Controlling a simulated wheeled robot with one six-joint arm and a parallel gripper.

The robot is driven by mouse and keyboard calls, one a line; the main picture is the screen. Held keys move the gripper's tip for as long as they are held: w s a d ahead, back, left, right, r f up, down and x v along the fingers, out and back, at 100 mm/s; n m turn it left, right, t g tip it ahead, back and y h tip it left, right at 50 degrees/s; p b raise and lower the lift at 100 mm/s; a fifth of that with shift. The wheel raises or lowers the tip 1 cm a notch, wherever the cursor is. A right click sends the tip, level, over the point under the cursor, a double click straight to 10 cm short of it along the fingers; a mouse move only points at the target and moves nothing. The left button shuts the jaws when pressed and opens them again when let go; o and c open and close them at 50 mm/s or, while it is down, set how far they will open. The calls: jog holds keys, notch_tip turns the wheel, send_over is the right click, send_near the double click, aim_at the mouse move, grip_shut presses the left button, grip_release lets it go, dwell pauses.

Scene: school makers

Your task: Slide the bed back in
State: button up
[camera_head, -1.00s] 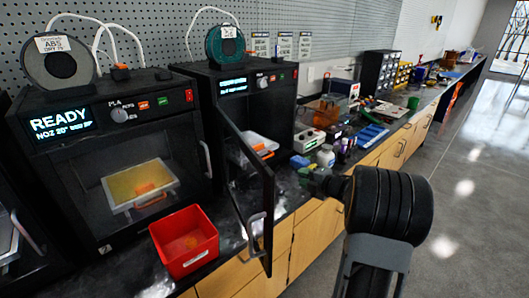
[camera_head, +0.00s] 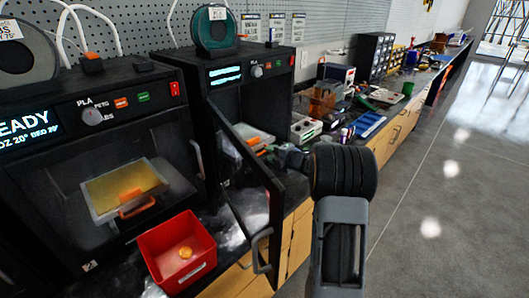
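The print bed (camera_head: 256,136) is a pale plate with an orange part at its front edge. It shows partly in the right-hand black printer (camera_head: 243,95), at the opening behind the open door. The door (camera_head: 246,185) stands swung out toward me, with a grey handle (camera_head: 261,250) on it. My gripper (camera_head: 281,151) is small and dark in the view, at the door's right edge, close to the bed's front. Its fingers are too small and partly hidden to tell open from shut. I cannot tell whether it touches the bed.
A closed black printer (camera_head: 120,150) stands at the left, with its own yellow-topped bed inside. A red bin (camera_head: 176,255) with an orange object in it sits on the counter before it. Tools and small items crowd the counter beyond my arm. The floor (camera_head: 430,200) at the right is clear.

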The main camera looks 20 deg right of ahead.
jog(key=shift+x, duration=2)
jog(key=shift+c, duration=0.2)
grip_shut()
